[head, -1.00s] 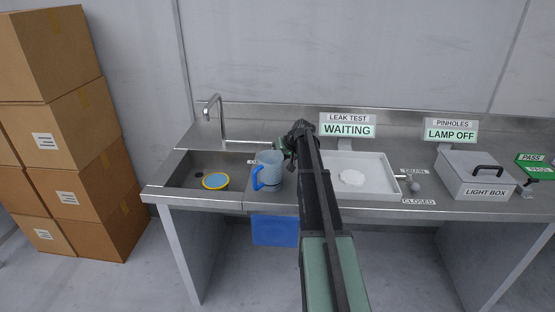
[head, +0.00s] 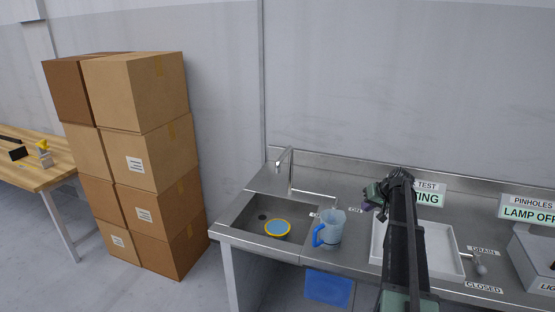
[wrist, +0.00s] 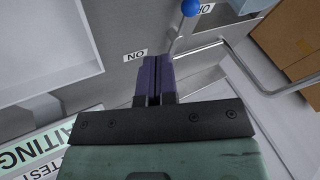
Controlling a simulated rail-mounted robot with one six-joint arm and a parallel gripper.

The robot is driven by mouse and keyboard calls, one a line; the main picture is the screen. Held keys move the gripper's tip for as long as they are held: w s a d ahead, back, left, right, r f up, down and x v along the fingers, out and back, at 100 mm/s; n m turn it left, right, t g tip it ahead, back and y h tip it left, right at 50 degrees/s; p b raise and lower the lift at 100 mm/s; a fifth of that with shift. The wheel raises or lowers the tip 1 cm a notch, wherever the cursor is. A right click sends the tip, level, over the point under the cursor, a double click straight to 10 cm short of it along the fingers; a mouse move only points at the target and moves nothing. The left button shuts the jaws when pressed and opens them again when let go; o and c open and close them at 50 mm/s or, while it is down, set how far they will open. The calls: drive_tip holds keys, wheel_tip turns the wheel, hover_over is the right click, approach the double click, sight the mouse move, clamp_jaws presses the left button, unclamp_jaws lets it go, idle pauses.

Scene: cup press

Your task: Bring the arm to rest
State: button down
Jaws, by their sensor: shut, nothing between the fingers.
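My gripper (head: 370,206) is at the end of my raised arm, above the steel counter between the blue-handled jug (head: 329,229) and the white tray (head: 445,258). It is apart from the jug. In the wrist view the two purple fingers (wrist: 155,62) lie side by side, shut with nothing between them. My arm crosses in front of the tray and hides its middle and part of the leak test sign (head: 431,195).
A sink (head: 243,217) holds a yellow-rimmed blue round thing (head: 278,228), with a tap (head: 289,165) behind. Stacked cardboard boxes (head: 150,150) stand left. A light box (head: 535,262) is at the right. A blue knob (wrist: 190,8) shows in the wrist view.

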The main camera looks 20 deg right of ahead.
drive_tip(key=s+a+f+n+g+h, duration=0.1)
drive_tip(key=s+a+g, duration=0.1)
drive_tip(key=s+a, duration=0.6)
drive_tip(key=s+a+n+g+h, duration=0.1)
drive_tip(key=s+a, duration=0.7)
drive_tip(key=a, duration=1)
drive_tip(key=s+a+f+n+g+h, duration=0.1)
drive_tip(key=s+a, duration=0.6)
drive_tip(key=a, duration=0.7)
drive_tip(key=shift+s+f+n+g, duration=0.4)
drive_tip(key=shift+n+g, duration=0.1)
drive_tip(key=shift+g, duration=0.4)
